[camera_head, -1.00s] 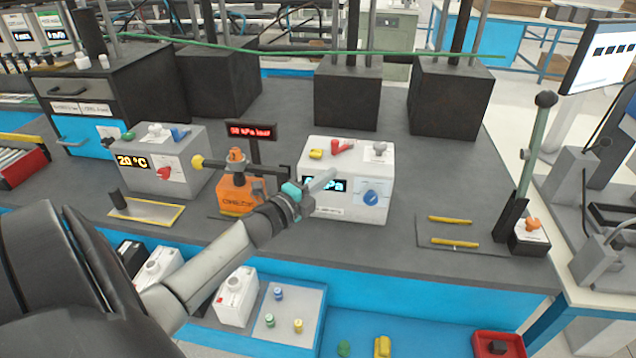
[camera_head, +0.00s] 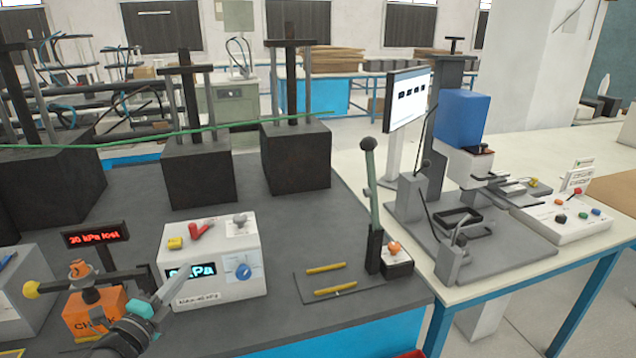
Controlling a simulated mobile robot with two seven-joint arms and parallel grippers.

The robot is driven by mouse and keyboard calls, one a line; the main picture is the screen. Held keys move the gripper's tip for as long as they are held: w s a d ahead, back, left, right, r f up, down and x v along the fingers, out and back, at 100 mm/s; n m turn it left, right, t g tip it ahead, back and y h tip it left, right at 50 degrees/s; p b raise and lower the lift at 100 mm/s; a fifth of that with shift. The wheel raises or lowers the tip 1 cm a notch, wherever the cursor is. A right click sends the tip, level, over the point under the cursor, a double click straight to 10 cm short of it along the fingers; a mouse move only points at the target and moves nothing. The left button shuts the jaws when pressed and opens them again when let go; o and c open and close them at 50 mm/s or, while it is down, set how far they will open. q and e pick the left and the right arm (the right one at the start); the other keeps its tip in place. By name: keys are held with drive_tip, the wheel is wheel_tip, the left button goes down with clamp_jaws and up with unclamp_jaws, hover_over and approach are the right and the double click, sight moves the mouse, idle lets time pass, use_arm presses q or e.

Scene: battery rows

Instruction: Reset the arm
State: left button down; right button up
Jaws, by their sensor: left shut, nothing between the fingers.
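My left gripper (camera_head: 168,298) reaches in from the lower left. Its fingers are shut and hold nothing. It is in front of the white pressure box (camera_head: 212,257), which has a kPa display and a blue knob; I cannot tell whether they touch. The orange valve unit (camera_head: 94,313) with a yellow-ended handle stands just left of the gripper. My right gripper is not in view.
A red-lit sign (camera_head: 96,235) stands behind the orange unit. A tall lever (camera_head: 371,200) and two yellow rods (camera_head: 335,291) are at the bench's right. A white table (camera_head: 590,256) with a blue press (camera_head: 461,117) lies beyond a gap. Black blocks (camera_head: 296,157) line the back.

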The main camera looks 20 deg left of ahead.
use_arm(q)
drive_tip(key=s+d+f+n+g+y, duration=0.3)
drive_tip(key=s+d+f+n+g, duration=0.5)
drive_tip(key=d+n, duration=0.25)
drive_tip(key=s+d+f+n+g+h, duration=0.2)
drive_tip(key=s+d+n+g+h, duration=0.3)
drive_tip(key=s+d, duration=0.95)
drive_tip(key=s+a+f+g+y+b, duration=0.1)
drive_tip(key=s+f+b, duration=0.1)
drive_tip(key=f, duration=1.1)
drive_tip(key=s+f+g+b, duration=0.1)
drive_tip(key=s+f+g, duration=0.1)
drive_tip(key=f, duration=1)
drive_tip(key=s+a+f+g+b, duration=0.1)
drive_tip(key=s+a+f+b, duration=0.2)
drive_tip(key=s+f, duration=1.2)
wheel_tip(320, 180, down, 2)
drive_tip(key=shift+s+f+y, duration=0.15)
drive_tip(key=shift+f+y, duration=0.1)
drive_tip(key=shift+y, duration=0.05)
